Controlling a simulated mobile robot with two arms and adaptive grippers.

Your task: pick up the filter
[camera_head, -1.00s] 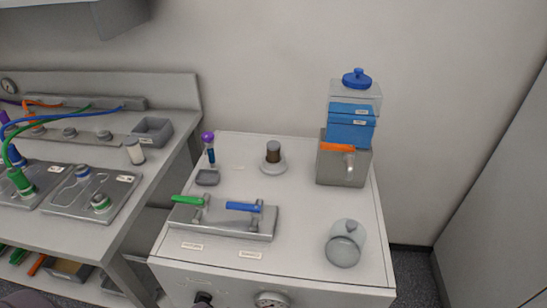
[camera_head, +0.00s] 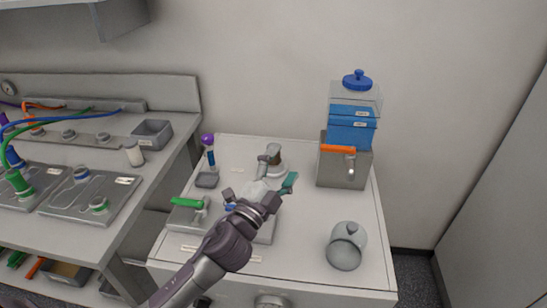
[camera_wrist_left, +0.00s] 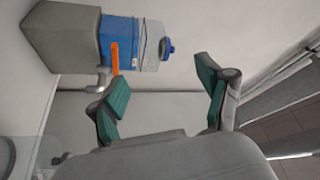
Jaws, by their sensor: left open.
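No part is labelled as the filter that I can read. One candidate is a small cylinder with a dark brown band (camera_head: 274,153) on a round light base, at the back middle of the white cabinet top. Another small white cylinder (camera_head: 135,152) stands on the left bench. My left gripper (camera_head: 279,171) is over the cabinet top, just in front of the brown-banded cylinder and partly covering it. Its fingers are spread and empty; the wrist view also shows the open gripper (camera_wrist_left: 162,88) with green pads. My right gripper is not in view.
A blue container with a clear top (camera_head: 352,126) stands on a grey block with an orange lever (camera_head: 338,149). A green valve handle (camera_head: 187,202) and purple-topped tool (camera_head: 209,150) stand left. The cabinet's middle right is clear.

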